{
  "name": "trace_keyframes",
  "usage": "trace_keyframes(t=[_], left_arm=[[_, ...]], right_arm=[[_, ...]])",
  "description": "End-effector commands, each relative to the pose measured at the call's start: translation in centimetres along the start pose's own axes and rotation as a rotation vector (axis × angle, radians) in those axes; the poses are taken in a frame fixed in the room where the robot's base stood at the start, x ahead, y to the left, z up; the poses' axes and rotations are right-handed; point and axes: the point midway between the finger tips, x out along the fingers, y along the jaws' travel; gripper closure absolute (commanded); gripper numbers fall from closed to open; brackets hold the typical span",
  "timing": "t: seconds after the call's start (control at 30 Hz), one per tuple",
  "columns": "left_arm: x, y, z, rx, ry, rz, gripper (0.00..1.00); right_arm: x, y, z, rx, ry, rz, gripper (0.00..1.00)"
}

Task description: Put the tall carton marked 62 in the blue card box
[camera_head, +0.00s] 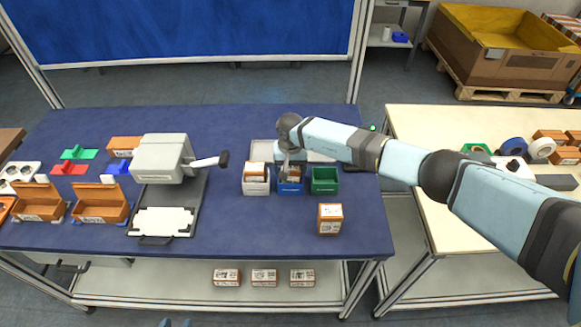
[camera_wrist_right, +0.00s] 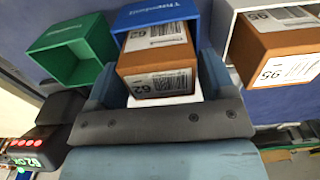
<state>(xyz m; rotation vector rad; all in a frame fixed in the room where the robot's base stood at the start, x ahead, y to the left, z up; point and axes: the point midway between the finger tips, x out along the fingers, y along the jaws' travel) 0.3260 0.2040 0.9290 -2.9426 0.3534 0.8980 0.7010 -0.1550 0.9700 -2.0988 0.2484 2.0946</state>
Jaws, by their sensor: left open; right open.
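The carton marked 62 (camera_wrist_right: 157,72), brown with white labels, sits in the opening of the blue card box (camera_wrist_right: 165,12), its labelled end sticking out. In the head view the carton (camera_head: 291,173) shows inside the blue box (camera_head: 290,189), partly hidden by my gripper. My right gripper (camera_wrist_right: 158,85) is open, with one finger on each side of the carton; I cannot tell whether the fingers touch it. It also shows in the head view (camera_head: 289,166), above the blue box.
A white box (camera_head: 256,188) holding a carton marked 95 (camera_wrist_right: 280,58) stands left of the blue box. An empty green box (camera_head: 325,181) stands right. Another carton (camera_head: 330,219) stands near the front edge. A grey scanner device (camera_head: 162,158) is at left.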

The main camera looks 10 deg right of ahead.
Motion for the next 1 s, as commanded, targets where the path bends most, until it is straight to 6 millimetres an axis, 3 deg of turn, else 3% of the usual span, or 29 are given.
trace_keyframes(t=[0.37, 1.0], left_arm=[[0.1, 0.0, 0.0, 0.0, 0.001, 0.0, 0.57], [0.2, 0.0, 0.2, -0.001, 0.001, 0.0, 0.57]], right_arm=[[-0.3, 0.0, 0.0, 0.0, 0.0, 0.0, 0.24], [-4.2, 0.1, -0.1, 0.0, 0.001, 0.0, 0.24]])
